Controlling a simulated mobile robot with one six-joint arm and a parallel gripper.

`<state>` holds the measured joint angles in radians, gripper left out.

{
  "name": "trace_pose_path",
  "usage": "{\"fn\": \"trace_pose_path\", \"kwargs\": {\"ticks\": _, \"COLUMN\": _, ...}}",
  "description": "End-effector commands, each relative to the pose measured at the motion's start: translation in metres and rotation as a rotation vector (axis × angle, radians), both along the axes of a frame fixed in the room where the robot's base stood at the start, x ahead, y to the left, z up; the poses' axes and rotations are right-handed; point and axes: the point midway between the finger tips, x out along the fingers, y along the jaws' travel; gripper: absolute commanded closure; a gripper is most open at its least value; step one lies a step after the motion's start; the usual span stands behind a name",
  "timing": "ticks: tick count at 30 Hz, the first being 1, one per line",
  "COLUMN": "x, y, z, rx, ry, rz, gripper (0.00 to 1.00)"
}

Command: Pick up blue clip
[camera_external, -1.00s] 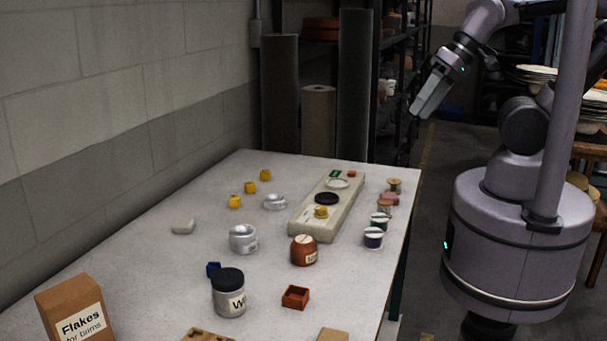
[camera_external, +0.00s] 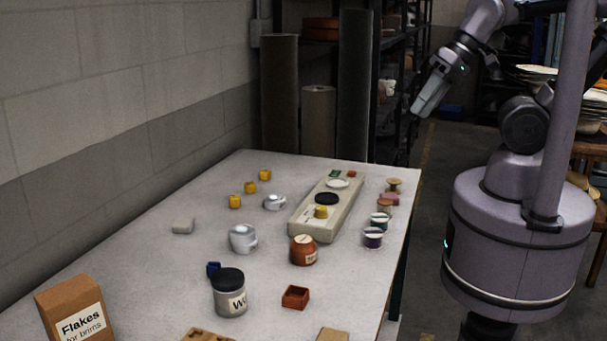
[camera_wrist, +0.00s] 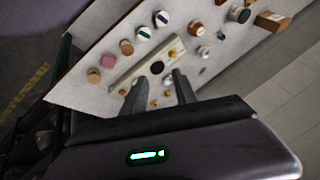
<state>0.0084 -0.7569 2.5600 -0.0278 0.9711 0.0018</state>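The blue clip (camera_external: 213,269) is a small dark-blue piece on the grey table, just behind and to the left of the black-lidded jar (camera_external: 229,293). The jar partly hides it. In the wrist view a small dark piece beside the jar (camera_wrist: 221,35) looks like the clip, but it is too small to be sure. My gripper (camera_external: 422,108) is raised beyond the table's right edge, well away from the clip. In the wrist view the two fingers of my gripper (camera_wrist: 160,90) stand apart with nothing held between them.
On the table (camera_external: 150,255) stand a silver jar (camera_external: 243,239), a brown jar (camera_external: 303,250), a red tray (camera_external: 295,297), a Flakes box (camera_external: 74,310) and a long pale press block (camera_external: 311,226). Several thread spools line the right edge. The table's left side is mostly clear.

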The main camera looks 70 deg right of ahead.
Motion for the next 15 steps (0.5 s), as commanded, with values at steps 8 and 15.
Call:
{"fn": "trace_pose_path", "kwargs": {"ticks": 8, "x": 0.017, "y": 0.005, "z": 0.009, "rx": -0.009, "ry": 0.009, "rz": 0.028, "gripper": 0.65}}
{"fn": "trace_pose_path", "kwargs": {"ticks": 15, "x": 0.185, "y": 0.108, "z": 0.014, "rx": -0.110, "ry": 0.046, "rz": 0.298, "gripper": 0.65}}
